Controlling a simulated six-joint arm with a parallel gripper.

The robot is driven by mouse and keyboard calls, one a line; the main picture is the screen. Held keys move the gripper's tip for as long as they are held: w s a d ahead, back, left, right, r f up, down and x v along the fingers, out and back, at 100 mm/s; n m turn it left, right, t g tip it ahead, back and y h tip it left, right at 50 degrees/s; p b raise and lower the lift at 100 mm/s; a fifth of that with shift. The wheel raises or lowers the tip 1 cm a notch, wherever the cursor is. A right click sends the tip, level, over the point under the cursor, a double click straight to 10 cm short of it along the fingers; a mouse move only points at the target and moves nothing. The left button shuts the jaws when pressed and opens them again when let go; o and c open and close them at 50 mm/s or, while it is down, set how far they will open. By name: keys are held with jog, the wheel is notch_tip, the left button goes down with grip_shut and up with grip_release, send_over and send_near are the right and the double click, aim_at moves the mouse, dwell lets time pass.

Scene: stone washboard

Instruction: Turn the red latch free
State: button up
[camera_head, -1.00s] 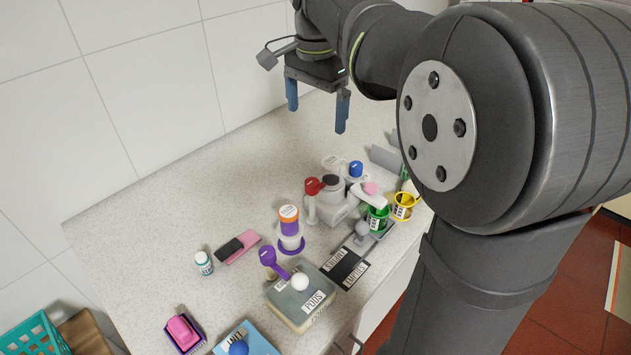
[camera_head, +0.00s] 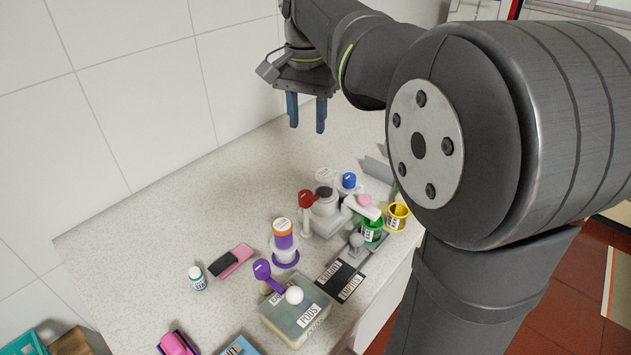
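The red latch (camera_head: 306,199) is a small red-capped lever on the left side of a grey-white device (camera_head: 326,211) near the middle of the counter. Its exact setting is too small to tell. My gripper (camera_head: 306,114) hangs above the back of the counter, its two blue fingers pointing down. The fingers are apart with nothing between them. The gripper is above and behind the red latch in the picture, well clear of it.
A blue-capped part (camera_head: 348,181), a green cup (camera_head: 372,231) and a yellow cup (camera_head: 397,216) stand right of the latch. A purple-and-orange bottle (camera_head: 283,234) and a box with a purple lever (camera_head: 297,318) stand in front. The counter's back left (camera_head: 180,210) is clear.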

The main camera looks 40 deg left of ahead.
aim_at(305, 194)
jog(key=f+n, duration=0.5)
jog(key=f, duration=0.1)
jog(key=f+n, duration=0.5)
jog(key=n, duration=0.1)
jog(key=s+f+n, duration=0.1)
jog(key=f+n, duration=0.5)
jog(key=shift+f, duration=0.3)
jog(key=c, duration=0.7)
